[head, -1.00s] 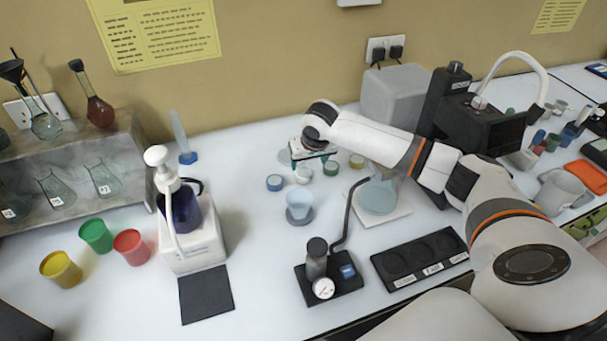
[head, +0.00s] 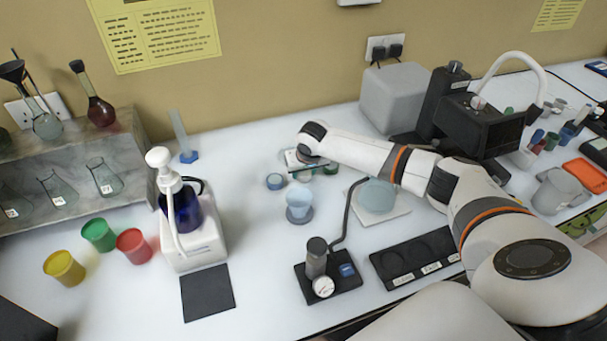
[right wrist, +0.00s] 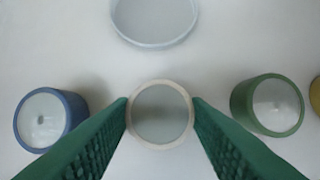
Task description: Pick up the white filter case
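The white filter case (right wrist: 160,114) is a small round case with a pale rim and a grey-green inside. In the right wrist view it lies on the white bench between the two green fingers of my right gripper (right wrist: 160,100). The fingers are open, one on each side, their tips close to its rim; I cannot tell whether they touch it. In the head view my right gripper (head: 300,162) is low over the back middle of the bench, largely hiding the case. My left gripper is out of view.
A blue-rimmed case (right wrist: 45,118) stands left of the white one and a green-rimmed case (right wrist: 268,104) right. A pale round dish (right wrist: 155,20) lies beyond. In the head view a pale blue cup (head: 299,203) and a black gauge stand (head: 328,275) are in front.

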